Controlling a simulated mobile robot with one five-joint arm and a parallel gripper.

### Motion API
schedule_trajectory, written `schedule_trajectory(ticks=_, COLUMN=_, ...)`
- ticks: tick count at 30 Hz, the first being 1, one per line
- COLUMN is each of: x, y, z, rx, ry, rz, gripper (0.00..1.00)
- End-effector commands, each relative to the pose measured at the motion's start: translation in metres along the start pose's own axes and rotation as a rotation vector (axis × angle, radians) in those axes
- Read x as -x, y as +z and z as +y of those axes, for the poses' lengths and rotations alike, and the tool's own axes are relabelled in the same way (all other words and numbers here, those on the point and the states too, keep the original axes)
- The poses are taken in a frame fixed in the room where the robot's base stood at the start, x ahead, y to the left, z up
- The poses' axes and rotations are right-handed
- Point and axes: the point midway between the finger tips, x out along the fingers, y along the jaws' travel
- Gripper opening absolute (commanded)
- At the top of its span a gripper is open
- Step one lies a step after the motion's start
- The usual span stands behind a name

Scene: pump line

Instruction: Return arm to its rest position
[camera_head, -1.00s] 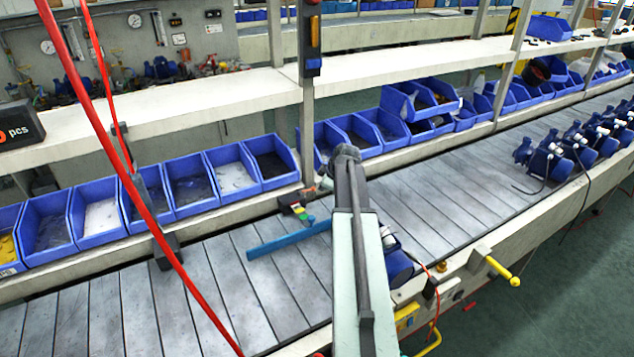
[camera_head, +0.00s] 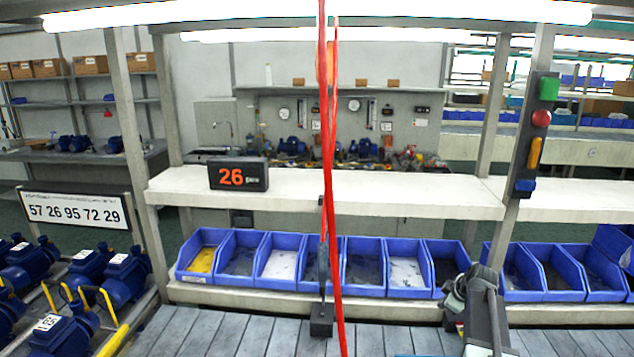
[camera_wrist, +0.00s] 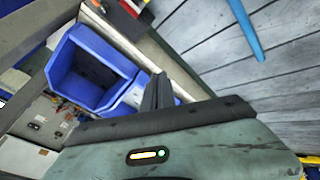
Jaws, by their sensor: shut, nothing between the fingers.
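My arm (camera_head: 478,310) shows at the lower right of the head view, above the slatted conveyor and in front of the blue bins. My gripper (camera_wrist: 158,90) shows in the wrist view with its dark fingers together and nothing between them. The fingers appear in front of a blue bin (camera_wrist: 85,65) and the pale ledge beside the conveyor. I cannot tell the exact gap between the fingertips and the bin.
A row of blue bins (camera_head: 300,235) stands behind the conveyor (camera_head: 225,335). A shelf (camera_head: 390,197) with an orange number display (camera_head: 238,174) runs above. Blue pumps (camera_head: 70,275) stand at left. A red hose (camera_head: 327,150) hangs in front. A blue strip (camera_wrist: 245,28) lies on the slats.

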Motion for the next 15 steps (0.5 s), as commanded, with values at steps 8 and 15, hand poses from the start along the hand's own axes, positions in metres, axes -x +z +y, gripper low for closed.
schedule_trajectory(ticks=8, x=-0.004, y=-0.154, z=-0.186, rx=0.08, ry=-0.214, rz=-0.027, gripper=0.0)
schedule_trajectory(ticks=15, x=0.04, y=-0.156, z=-0.323, rx=-0.28, ry=-0.321, rz=-0.3, gripper=0.0)
